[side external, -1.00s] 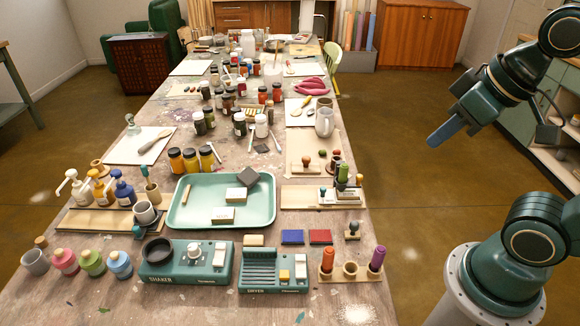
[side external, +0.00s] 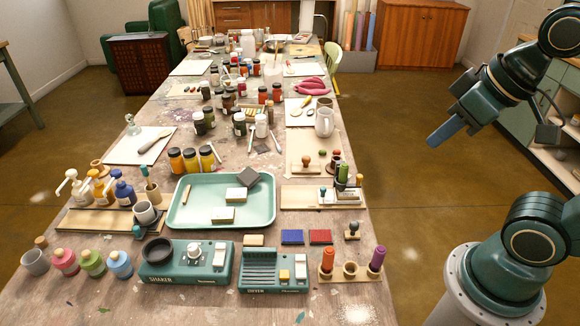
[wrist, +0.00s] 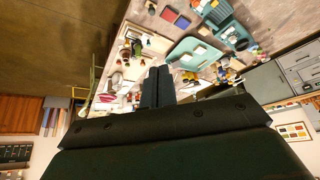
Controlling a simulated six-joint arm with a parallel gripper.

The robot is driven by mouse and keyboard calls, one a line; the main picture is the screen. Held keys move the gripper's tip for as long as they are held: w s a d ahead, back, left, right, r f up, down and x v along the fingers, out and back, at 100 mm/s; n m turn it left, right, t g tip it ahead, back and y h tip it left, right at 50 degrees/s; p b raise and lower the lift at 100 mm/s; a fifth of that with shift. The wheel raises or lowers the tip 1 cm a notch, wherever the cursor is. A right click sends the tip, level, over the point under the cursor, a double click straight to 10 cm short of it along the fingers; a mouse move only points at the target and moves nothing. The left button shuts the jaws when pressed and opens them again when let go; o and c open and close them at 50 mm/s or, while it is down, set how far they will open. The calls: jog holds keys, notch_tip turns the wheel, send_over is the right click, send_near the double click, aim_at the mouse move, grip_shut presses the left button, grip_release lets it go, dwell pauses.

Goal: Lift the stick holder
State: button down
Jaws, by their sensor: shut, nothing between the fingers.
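The likely stick holder is a small wooden block (side external: 350,274) at the table's front right. It has an orange stick (side external: 327,260) standing at its left, a purple stick (side external: 377,258) at its right and an empty-looking round socket between them. My gripper (side external: 434,140) is raised beyond the table's right edge, well above and away from the block. Its blue-grey fingers are together and hold nothing. In the wrist view my gripper (wrist: 158,72) points toward the table, and the block is too small there to make out surely.
A stamp (side external: 352,231) and red (side external: 320,237) and blue (side external: 292,237) pads lie behind. A green tray (side external: 182,210) is mid-table. Air around my gripper is clear.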

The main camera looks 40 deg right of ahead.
jog(key=c, duration=2.2)
grip_release()
jog(key=c, duration=1.4)
grip_release()
jog(key=shift+w, duration=0.1)
jog(key=shift+c, duration=0.2)
jog(key=shift+o, duration=0.5)
jog(key=shift+w+d+m, duration=0.15)
jog(key=shift+w+m, duration=0.25)
jog(key=shift+w, duration=0.05)
jog(key=m+g, duration=0.6)
jog(key=m, duration=1.1)
send_over(360, 176)
notch_tip(360, 176, down, 14)
jog(key=shift+r, duration=0.15)
notch_tip(360, 176, down, 14)
jog(key=shift+r, duration=0.1)
